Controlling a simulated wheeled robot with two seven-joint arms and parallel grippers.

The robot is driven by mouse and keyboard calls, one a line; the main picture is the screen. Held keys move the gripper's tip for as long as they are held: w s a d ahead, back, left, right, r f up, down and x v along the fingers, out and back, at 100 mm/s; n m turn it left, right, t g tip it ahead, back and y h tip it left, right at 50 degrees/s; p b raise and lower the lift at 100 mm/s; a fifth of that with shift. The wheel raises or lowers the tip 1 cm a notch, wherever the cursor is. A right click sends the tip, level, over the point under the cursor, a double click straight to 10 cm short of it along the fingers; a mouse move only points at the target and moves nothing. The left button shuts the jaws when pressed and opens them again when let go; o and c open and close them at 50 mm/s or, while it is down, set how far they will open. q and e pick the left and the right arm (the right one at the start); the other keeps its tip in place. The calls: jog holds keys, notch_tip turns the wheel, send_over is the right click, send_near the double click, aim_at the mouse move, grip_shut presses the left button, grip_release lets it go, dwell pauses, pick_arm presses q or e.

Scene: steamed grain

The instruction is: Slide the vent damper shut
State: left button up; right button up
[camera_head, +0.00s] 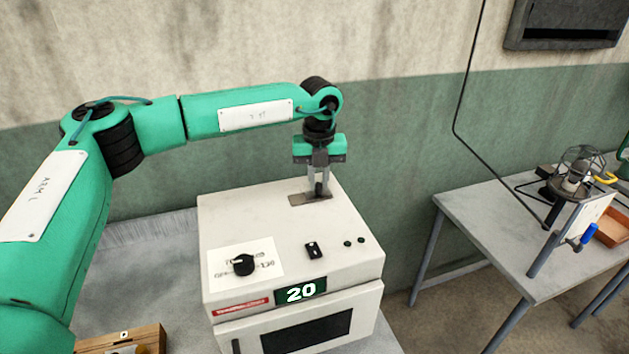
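The white oven-like box (285,220) stands on the bench, and the vent damper (310,199) is a small brownish-grey plate on its top near the back edge. My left gripper (319,190) points straight down over the damper, its fingertips at a small dark knob on the plate. The knob shows between or just in front of the fingers; I cannot tell if they are closed on it. The fingers hide part of the plate and any opening under it. My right gripper is not in view.
The box top also has a black dial (243,264), a small black switch (313,250) and two small black buttons. Its front display (301,291) reads 20. A wooden box (125,340) lies at the lower left. A grey table (500,232) with equipment stands apart at right.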

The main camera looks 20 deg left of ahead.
pick_arm(q)
jog(key=o, duration=0.3)
jog(key=shift+w+d+r, duration=0.1)
jog(key=shift+d, duration=0.05)
jog(key=shift+o, duration=0.7)
jog(key=shift+w+d, duration=0.1)
jog(key=shift+d, duration=0.1)
jog(key=shift+a, duration=0.1)
jog(key=shift+r, duration=0.25)
notch_tip(320, 180, up, 13)
jog(key=b, duration=0.4)
